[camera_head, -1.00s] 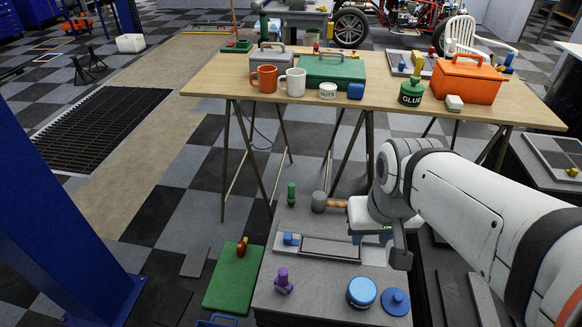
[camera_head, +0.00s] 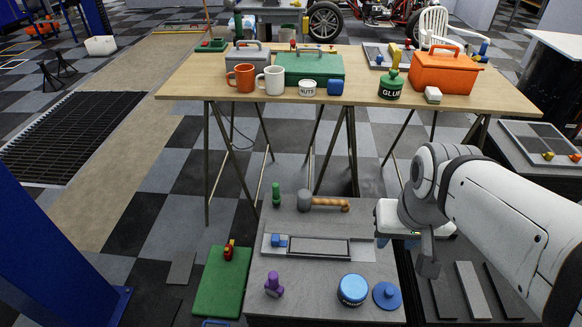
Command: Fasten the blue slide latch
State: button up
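The blue slide latch (camera_head: 279,240) sits at the left end of a light grey plate (camera_head: 360,252) on the low grey bench. A dark-framed grey panel (camera_head: 316,247) lies just right of it on the same plate. My gripper (camera_head: 396,240) is over the right end of the plate, well apart from the latch. Its white body and my arm hide most of the fingers, so I cannot tell whether they are apart. I see nothing held in it.
A purple knob (camera_head: 273,285), blue tin (camera_head: 353,290) and blue lid (camera_head: 387,295) are in front. A wooden table (camera_head: 210,82) with mugs and boxes stands behind.

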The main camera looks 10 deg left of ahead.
aim_at(275, 241)
jog(key=z, duration=0.05)
jog(key=k, duration=1.05)
jog(key=u, duration=0.55)
jog(key=i, duration=1)
jog(key=u, duration=0.05)
